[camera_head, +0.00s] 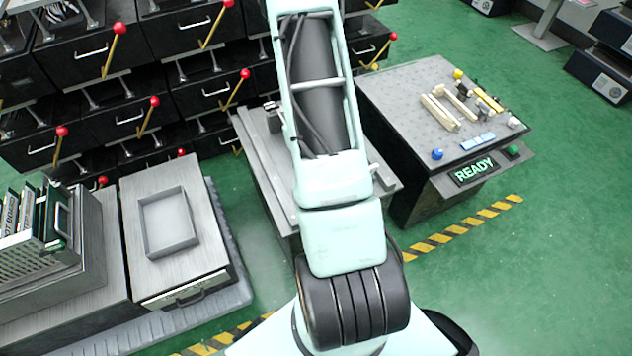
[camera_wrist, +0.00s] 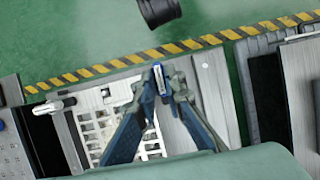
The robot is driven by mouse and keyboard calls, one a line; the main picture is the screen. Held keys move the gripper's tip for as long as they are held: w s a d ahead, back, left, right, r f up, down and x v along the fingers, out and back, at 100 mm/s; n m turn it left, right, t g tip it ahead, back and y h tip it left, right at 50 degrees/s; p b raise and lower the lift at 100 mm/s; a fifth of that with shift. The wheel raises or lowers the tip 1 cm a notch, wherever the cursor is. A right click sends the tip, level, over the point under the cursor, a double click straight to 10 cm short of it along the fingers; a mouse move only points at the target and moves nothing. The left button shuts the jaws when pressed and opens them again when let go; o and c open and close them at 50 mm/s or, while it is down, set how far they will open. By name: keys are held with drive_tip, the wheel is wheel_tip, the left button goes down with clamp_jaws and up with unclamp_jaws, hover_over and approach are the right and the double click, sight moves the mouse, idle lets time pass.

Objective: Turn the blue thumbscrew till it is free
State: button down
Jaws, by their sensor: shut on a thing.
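In the wrist view, my gripper (camera_wrist: 161,82) reaches over a metal fixture bench. Its fingers are closed around a small blue and pale piece, the blue thumbscrew (camera_wrist: 159,75), near the bench edge by the striped floor line. The fingers cover most of it, so I cannot tell how far it is turned. In the head view my own arm hides the gripper and the thumbscrew; only parts of the metal bench (camera_head: 262,160) show on either side of the arm.
A white slotted plate (camera_wrist: 90,122) lies on the bench left of the fingers. At right stands a dark table (camera_head: 400,95) with blocks, a blue knob (camera_head: 437,154) and a READY sign (camera_head: 474,170). A grey tray (camera_head: 168,224) sits at left. Red-tipped levers (camera_head: 119,28) line the drawers behind.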

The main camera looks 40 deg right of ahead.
idle(0.3)
drive_tip(key=c, duration=2)
unclamp_jaws()
drive_tip(key=v, duration=1.2)
